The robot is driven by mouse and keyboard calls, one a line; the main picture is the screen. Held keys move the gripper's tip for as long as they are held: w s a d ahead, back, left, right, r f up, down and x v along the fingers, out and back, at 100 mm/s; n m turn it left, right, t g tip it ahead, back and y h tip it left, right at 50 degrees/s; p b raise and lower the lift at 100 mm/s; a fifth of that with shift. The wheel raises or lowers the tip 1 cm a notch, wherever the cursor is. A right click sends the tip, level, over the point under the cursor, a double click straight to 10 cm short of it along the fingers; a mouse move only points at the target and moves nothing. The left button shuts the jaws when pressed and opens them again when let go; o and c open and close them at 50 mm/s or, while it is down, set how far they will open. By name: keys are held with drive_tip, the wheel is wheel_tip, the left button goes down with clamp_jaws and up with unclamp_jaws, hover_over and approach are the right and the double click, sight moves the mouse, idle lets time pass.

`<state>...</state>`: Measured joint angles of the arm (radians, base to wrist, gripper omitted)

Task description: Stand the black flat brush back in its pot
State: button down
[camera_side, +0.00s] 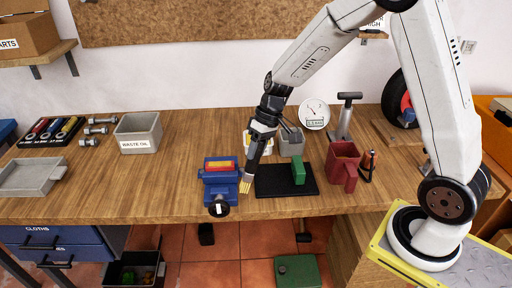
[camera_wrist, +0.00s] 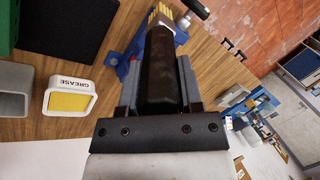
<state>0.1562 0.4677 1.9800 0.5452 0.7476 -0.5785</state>
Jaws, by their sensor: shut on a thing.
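The black flat brush (camera_side: 253,158) hangs from my gripper (camera_side: 262,130), tilted, with its pale yellow bristles pointing down beside the blue vice (camera_side: 221,184). In the wrist view the jaws (camera_wrist: 158,82) are shut on its black handle (camera_wrist: 158,65), and the bristles show at the far end. I cannot tell whether the bristles touch anything. A grey open container (camera_side: 291,145) stands behind and right of my gripper, partly hidden by it; its contents are unclear. I cannot tell which is the brush's pot.
A black mat (camera_side: 272,181) with a green block (camera_side: 299,173) lies right of the brush. A yellow-topped GREASE tin (camera_wrist: 70,92) stands behind my gripper. A WASTE OIL bin (camera_side: 139,132) stands left. The bench's left middle is clear.

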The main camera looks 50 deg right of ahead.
drive_tip(key=shift+s+a+f, duration=0.1)
drive_tip(key=shift+s+f, duration=0.25)
drive_tip(key=shift+s, duration=0.35)
drive_tip(key=shift+s+a+f, duration=0.1)
drive_tip(key=shift+s+f, duration=0.2)
drive_tip(key=shift+s, duration=0.4)
drive_tip(key=shift+r, duration=0.15)
wheel_tip(320, 180, up, 10)
drive_tip(key=w+d+m+h, duration=0.2)
drive_tip(key=w+d+m, duration=0.3)
drive_tip(key=d+m, duration=0.65)
drive_tip(key=w+d+m+h, duration=0.2)
drive_tip(key=w+d+m, duration=0.35)
drive_tip(key=d, duration=1.05)
drive_tip(key=shift+m+g, duration=0.4)
drive_tip(key=shift+m, duration=0.1)
drive_tip(key=shift+s+a+f, duration=0.1)
drive_tip(key=shift+s+f, duration=0.1)
drive_tip(key=shift+f, duration=0.6)
drive_tip(key=shift+s+a+f, duration=0.1)
drive_tip(key=shift+s+f, duration=0.1)
drive_tip(key=shift+f, duration=0.65)
drive_tip(key=shift+s+a+f, duration=0.1)
drive_tip(key=shift+s+f, duration=0.1)
drive_tip(key=shift+f, duration=0.6)
drive_tip(key=shift+f, duration=2.5)
